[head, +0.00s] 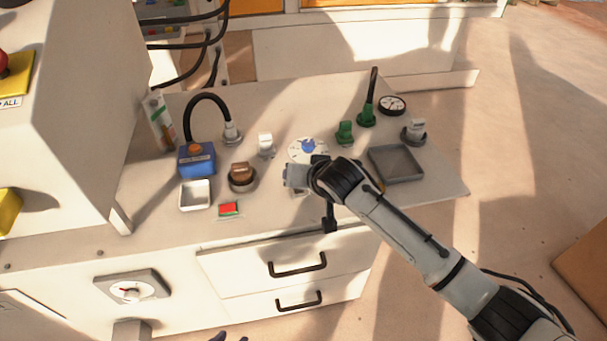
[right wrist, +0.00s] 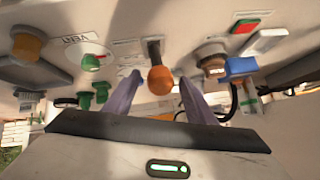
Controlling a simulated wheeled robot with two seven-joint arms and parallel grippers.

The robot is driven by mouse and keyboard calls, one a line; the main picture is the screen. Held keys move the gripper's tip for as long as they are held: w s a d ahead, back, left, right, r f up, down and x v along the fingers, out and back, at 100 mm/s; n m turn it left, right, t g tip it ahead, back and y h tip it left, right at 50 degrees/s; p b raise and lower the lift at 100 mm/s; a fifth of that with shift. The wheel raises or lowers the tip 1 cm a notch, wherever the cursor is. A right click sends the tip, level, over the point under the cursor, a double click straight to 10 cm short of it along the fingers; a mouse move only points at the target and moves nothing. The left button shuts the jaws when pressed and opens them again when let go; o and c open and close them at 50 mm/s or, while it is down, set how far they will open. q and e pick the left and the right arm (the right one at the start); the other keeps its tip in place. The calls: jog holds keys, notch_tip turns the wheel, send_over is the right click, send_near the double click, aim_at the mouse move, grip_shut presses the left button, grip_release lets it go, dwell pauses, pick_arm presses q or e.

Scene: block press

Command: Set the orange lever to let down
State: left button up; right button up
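The orange lever (right wrist: 160,80) shows in the right wrist view as an orange ball on a short stem, standing from a dark slot in a pale plate. My right gripper (right wrist: 159,79) is open, with one purple-grey finger on each side of the ball. I cannot tell whether either finger touches it. In the head view my right gripper (head: 292,176) is over the middle of the panel and hides the lever. A dark fingertip of what looks like my left gripper (head: 229,338) just shows at the bottom edge; its opening cannot be seen.
A blue-knobbed dial (head: 307,147) stands just behind my right gripper. A brown knob (head: 242,174), a red button (head: 229,208) and a blue box (head: 197,160) are to its left. A grey tray (head: 396,163) and green connectors (head: 345,132) are to the right.

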jog(key=p+v, duration=0.1)
jog(key=v, duration=0.9)
jog(key=shift+s, duration=0.15)
jog(key=s+d+f+y, duration=0.1)
jog(key=s+d+f, duration=0.1)
jog(key=s+f, duration=0.55)
jog(key=s+d+f+h, duration=0.1)
jog(key=s+d+f, duration=0.6)
jog(key=s+f, duration=0.1)
jog(key=s+d+f+n+h, duration=0.1)
jog(key=s+d+f, duration=0.6)
jog(key=s, duration=0.3)
jog(key=shift+s+d+f, duration=0.25)
jog(key=shift+s+f, duration=0.05)
jog(key=shift+f, duration=0.1)
